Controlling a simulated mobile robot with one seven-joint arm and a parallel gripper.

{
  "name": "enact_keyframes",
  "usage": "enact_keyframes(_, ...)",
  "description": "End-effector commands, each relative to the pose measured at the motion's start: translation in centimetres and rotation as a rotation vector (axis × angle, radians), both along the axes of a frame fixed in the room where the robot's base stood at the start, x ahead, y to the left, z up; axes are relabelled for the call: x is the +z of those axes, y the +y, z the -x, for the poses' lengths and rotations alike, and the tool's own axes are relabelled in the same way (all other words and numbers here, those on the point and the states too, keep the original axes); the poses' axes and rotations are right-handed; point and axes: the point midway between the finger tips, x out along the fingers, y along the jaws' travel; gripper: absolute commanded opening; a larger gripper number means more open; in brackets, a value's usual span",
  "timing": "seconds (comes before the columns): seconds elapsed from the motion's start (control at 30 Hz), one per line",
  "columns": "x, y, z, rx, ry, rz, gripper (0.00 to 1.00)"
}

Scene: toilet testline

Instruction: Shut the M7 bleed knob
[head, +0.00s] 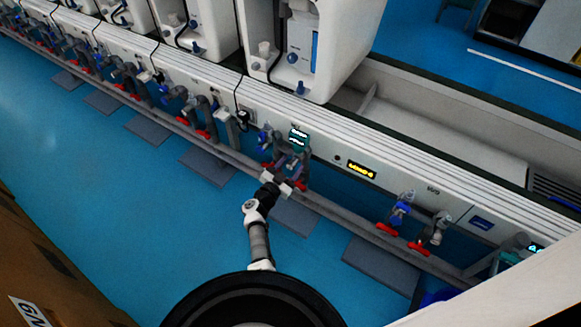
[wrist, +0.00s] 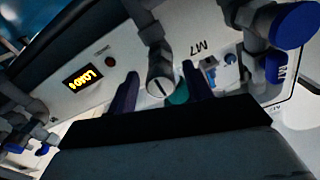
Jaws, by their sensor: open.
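My gripper (wrist: 160,72) is open in the wrist view, with one dark finger on each side of a grey knob (wrist: 160,86) with a pale, slotted round face. I cannot tell whether the fingers touch it. A teal part (wrist: 179,95) shows beside it, partly hidden by the right finger. The M7 label (wrist: 183,48) is on the white panel (wrist: 135,45) just right of the knob. No label marks the bleed knob itself. In the head view my gripper (head: 283,181) is at a valve group under a small lit display (head: 298,137); the knob is too small to make out there.
A yellow-lit display (wrist: 82,77) and a dark round button (wrist: 111,61) are left of the knob. Pipe fittings with blue caps (wrist: 293,25) stand close on the right. In the head view, a rail (head: 340,213) with red-handled valves (head: 387,229) runs along the panel; blue floor (head: 150,215) is open in front.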

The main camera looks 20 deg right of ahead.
Motion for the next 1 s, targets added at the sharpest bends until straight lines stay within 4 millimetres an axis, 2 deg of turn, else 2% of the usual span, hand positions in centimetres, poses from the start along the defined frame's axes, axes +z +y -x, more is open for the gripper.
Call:
enact_keyframes(0.3, 0.05, -0.2, -0.18, 0.001, 0.0, 0.0, 0.51)
enact_keyframes(0.63, 0.04, -0.18, -0.16, 0.001, 0.0, 0.0, 0.08)
enact_keyframes(1.0, -0.02, -0.12, -0.17, 0.001, -0.047, -0.036, 0.06)
